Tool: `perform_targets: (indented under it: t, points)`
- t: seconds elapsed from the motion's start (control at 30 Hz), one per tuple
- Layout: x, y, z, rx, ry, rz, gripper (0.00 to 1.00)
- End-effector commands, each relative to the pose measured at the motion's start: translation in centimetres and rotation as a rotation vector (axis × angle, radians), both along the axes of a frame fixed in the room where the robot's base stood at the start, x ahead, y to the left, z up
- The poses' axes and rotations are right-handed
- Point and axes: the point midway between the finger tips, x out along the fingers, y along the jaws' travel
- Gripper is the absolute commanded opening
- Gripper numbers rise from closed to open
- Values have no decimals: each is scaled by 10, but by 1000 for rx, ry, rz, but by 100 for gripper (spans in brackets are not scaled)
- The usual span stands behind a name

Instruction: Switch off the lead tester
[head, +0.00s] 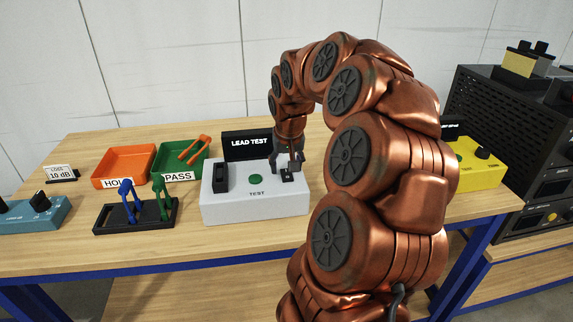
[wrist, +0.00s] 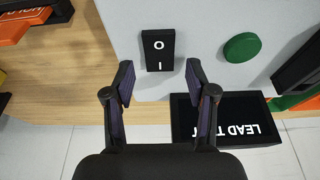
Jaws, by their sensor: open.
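The lead tester (head: 228,208) is a white box on the bench with a black "LEAD TEST" sign (head: 247,145) behind it. It has a green round button (head: 256,178) marked TEST and a black socket block (head: 220,178) at its left. A black rocker switch (head: 288,177) marked O and I sits at its right; it also shows in the wrist view (wrist: 157,50). I cannot tell which way the rocker is pressed. My gripper (head: 288,163) is open and empty above the switch. In the wrist view, my fingertips (wrist: 160,80) are apart, with the switch just beyond the gap between them.
An orange tray (head: 123,165) and a green tray (head: 180,160) holding an orange lead stand at the back left. A black rack (head: 135,217) with blue and green leads is left of the tester. A yellow box (head: 480,170) stands at right, partly behind my arm.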

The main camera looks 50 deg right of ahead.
Motion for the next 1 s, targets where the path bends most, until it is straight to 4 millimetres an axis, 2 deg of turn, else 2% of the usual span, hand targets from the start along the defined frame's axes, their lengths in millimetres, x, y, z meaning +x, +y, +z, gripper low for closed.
perform_targets:
  t: [0.17,0.6,0.8,1.0]
  points:
    - [-3,3,19,-2,-5,0,56]
    - [-22,17,94,-2,-3,0,56]
    - [-26,20,111,-2,-5,0,56]
    - [-27,21,114,0,-2,0,56]
